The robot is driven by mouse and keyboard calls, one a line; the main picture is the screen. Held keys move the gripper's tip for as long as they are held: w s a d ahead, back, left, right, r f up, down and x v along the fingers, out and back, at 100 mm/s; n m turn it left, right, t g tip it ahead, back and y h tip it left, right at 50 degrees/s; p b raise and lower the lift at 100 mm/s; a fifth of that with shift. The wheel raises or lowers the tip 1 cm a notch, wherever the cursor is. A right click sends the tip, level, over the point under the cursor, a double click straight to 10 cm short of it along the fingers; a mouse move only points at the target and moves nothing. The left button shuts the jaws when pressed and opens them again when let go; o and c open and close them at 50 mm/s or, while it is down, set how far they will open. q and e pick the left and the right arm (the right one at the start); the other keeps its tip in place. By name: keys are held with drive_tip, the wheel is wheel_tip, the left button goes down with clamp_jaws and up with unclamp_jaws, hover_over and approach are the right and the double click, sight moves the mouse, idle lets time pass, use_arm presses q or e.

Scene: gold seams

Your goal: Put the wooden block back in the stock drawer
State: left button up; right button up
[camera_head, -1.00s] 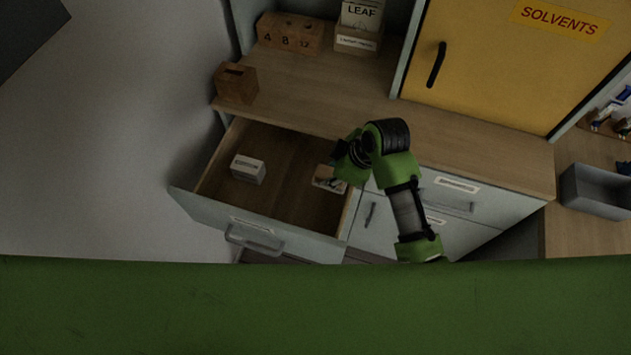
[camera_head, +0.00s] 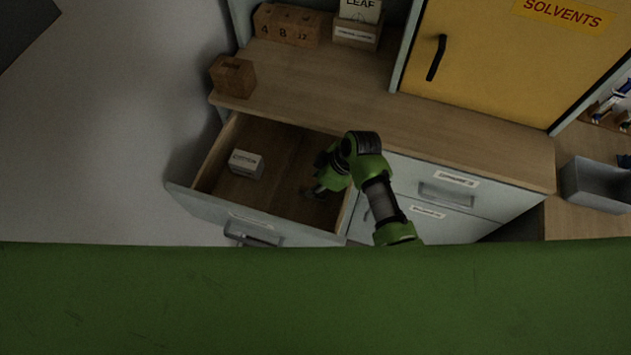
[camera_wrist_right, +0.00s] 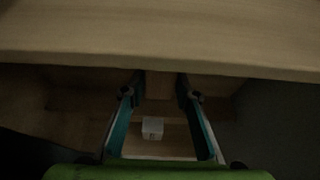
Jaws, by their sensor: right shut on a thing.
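The stock drawer (camera_head: 243,197) stands pulled open below the counter at the left, with a wooden floor and a pale front. My right gripper (camera_head: 316,190) is inside the drawer's outline, toward its right side. It is shut on the wooden block, which is mostly hidden by the gripper in the head view. In the right wrist view the wooden block (camera_wrist_right: 159,86) shows as a dim brown shape between the fingertips. I cannot tell whether it touches the drawer floor. My left gripper is not in view.
A small white labelled box (camera_head: 246,164) sits in the drawer's left part, apart from my gripper. The counter edge (camera_head: 300,115) runs behind the drawer. A wooden box (camera_head: 233,77) stands at the counter's left end. The drawer's middle floor is clear.

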drive_tip(key=o, duration=1)
drive_tip(key=v, duration=1.2)
drive_tip(key=shift+s, duration=0.15)
